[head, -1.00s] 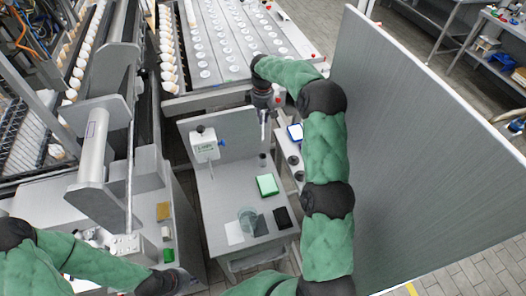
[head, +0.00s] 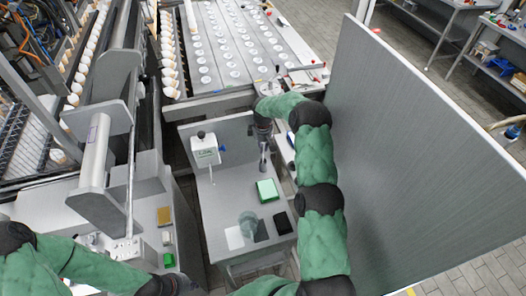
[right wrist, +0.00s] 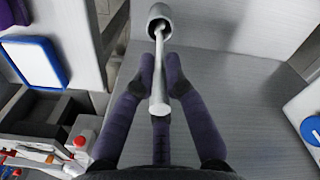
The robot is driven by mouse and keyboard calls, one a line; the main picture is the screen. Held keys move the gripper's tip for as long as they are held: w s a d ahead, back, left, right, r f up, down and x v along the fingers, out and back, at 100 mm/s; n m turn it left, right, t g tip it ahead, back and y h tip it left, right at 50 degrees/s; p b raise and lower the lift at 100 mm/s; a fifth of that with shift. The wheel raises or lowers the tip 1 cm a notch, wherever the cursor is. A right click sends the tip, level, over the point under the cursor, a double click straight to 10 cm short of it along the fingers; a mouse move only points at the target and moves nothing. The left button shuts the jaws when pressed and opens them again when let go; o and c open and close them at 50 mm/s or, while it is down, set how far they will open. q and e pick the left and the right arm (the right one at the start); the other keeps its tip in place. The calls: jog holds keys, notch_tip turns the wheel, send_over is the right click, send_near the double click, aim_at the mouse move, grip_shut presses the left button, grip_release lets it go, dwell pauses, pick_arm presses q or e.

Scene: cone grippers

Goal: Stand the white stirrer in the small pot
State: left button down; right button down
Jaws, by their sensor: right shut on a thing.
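My right gripper (right wrist: 160,68) is shut on the white stirrer (right wrist: 156,85), a slim light rod with a wider near end. In the right wrist view the stirrer's far end lies across the dark mouth of the small grey pot (right wrist: 167,13); how deep it reaches cannot be told. In the head view my right gripper (head: 264,147) is low over the back right of the grey table, with the pot mostly lost in the small detail below it. My left gripper (head: 180,285) is at the lower left, away from the pot; its fingers are unclear.
A green box (head: 267,190) lies on the table in front of the pot. A glass beaker (head: 247,222), a white square (head: 234,238) and a black pad (head: 283,223) are nearer the front. A white device (head: 205,150) stands at the back left. A tall grey panel (head: 415,150) rises on the right.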

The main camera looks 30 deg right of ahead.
aim_at(263, 161)
notch_tip(263, 161, down, 3)
jog(key=shift+r, duration=0.1)
jog(key=shift+f, duration=0.2)
jog(key=c, duration=1.3)
grip_release()
